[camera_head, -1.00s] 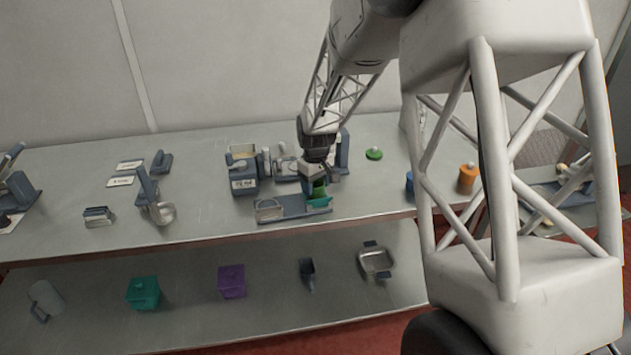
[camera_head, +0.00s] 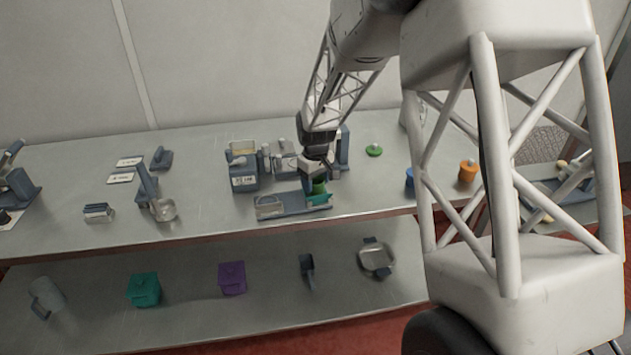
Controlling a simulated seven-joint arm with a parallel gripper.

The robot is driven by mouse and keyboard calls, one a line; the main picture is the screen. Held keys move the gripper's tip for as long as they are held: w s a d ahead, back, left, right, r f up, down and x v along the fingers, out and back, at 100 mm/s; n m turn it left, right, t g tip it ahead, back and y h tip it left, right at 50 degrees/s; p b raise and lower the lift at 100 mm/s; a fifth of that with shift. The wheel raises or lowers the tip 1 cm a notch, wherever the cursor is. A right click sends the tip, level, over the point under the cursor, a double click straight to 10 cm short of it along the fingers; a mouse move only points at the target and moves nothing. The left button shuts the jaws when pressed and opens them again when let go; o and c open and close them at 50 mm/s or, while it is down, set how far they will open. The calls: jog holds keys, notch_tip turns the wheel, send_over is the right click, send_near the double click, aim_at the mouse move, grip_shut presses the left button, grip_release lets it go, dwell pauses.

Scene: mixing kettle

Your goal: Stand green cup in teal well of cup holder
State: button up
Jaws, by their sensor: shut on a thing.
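The green cup (camera_head: 318,187) is between the jaws of my gripper (camera_head: 318,174), at the right end of the cup holder. My gripper is shut on the cup and partly covers its top. The cup holder (camera_head: 290,209) is a blue-grey tray near the front edge of the upper table. Its teal well (camera_head: 320,198) is at the right end, right below the cup. The cup's lower part overlaps the teal well; I cannot tell whether its base touches the bottom.
A blue-grey box with a label (camera_head: 243,182) stands behind the holder. A green lid (camera_head: 374,151) lies to the right; blue (camera_head: 409,179) and orange (camera_head: 467,172) containers are further right. A handled metal pan (camera_head: 163,210) stands left. The lower shelf holds teal (camera_head: 144,290) and purple (camera_head: 232,278) boxes.

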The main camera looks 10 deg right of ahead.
jog(key=shift+f, duration=0.65)
dwell(1.4)
jog(key=o, duration=1.2)
jog(key=shift+r, duration=0.1)
jog(key=shift+r, duration=3.4)
